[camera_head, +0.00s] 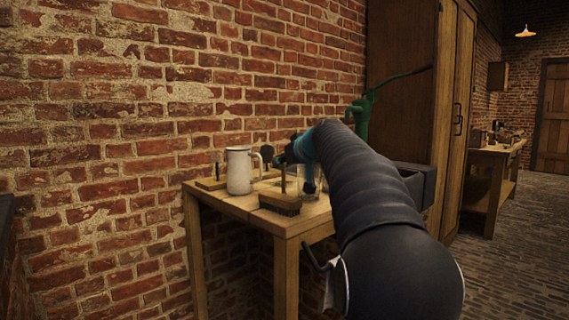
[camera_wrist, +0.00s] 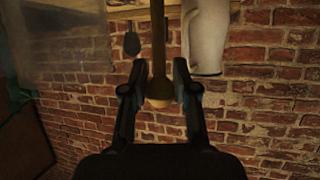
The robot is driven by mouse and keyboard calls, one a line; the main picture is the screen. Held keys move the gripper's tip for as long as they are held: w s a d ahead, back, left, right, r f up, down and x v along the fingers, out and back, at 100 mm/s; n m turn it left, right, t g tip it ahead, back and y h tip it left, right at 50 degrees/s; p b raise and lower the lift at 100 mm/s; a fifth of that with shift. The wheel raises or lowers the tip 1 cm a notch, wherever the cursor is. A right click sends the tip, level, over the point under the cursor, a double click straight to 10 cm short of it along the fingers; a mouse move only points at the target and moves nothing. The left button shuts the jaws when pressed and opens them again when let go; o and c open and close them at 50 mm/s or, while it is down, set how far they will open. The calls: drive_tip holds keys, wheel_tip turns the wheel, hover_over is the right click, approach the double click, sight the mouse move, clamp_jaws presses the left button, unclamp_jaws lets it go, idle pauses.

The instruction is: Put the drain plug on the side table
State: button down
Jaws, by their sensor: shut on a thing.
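The drain plug, seen as a long wooden rod with a rounded knob (camera_wrist: 158,93), is between the fingers of my gripper (camera_wrist: 160,85) in the wrist view. The far end of the rod runs out of the top of that view. In the head view my gripper (camera_head: 284,160) is above the wooden side table (camera_head: 235,203), with the thin rod (camera_head: 283,180) hanging upright below it, behind the brush. Whether the rod's lower end touches the tabletop is hidden.
A white enamel mug (camera_head: 239,171), a brush (camera_head: 280,204), a clear glass jar (camera_head: 311,183) and a dark paddle-shaped thing (camera_head: 266,152) are on or above the table. The brick wall (camera_head: 120,140) is close behind. A green pump (camera_head: 362,115) stands right, by a grey basin (camera_head: 424,183).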

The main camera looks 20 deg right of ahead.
drive_tip(key=shift+f, duration=0.1)
drive_tip(key=c, duration=0.9)
unclamp_jaws()
drive_tip(key=shift+s+r, duration=0.15)
drive_tip(key=shift+r, duration=0.05)
drive_tip(key=b+v, duration=0.1)
drive_tip(key=v, duration=1)
drive_tip(key=shift+s+r, duration=0.15)
drive_tip(key=shift+s, duration=0.15)
